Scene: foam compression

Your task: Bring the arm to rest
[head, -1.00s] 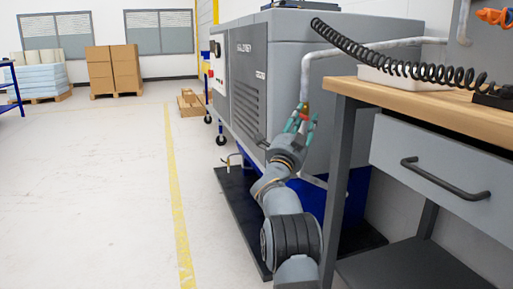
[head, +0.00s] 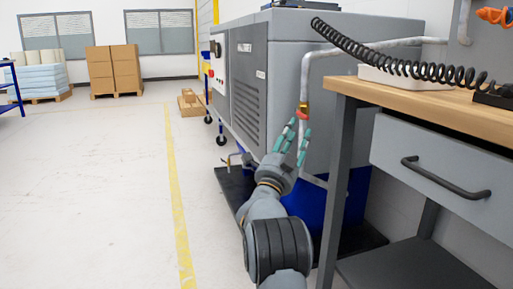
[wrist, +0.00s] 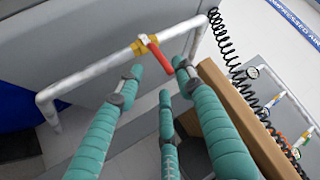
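My gripper (head: 296,131) has teal fingers that are spread apart and hold nothing. It is raised beside the grey machine, a little below and left of the valve (head: 302,112) on the pale vertical pipe. In the wrist view, my gripper (wrist: 158,86) faces that pipe. The valve's yellow body (wrist: 139,46) and red lever (wrist: 158,60) lie ahead of the fingertips. The lever's end reaches toward the gap between the fingers, and there appears to be space around it. My arm is bent and reaches up from the lower edge of the head view.
The grey machine (head: 255,75) stands just beyond my gripper. The workbench (head: 450,100) with a drawer is close on the right, its leg (head: 345,170) near my arm. A black coiled hose (head: 400,65) hangs above the bench. Open floor (head: 90,190) lies to the left.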

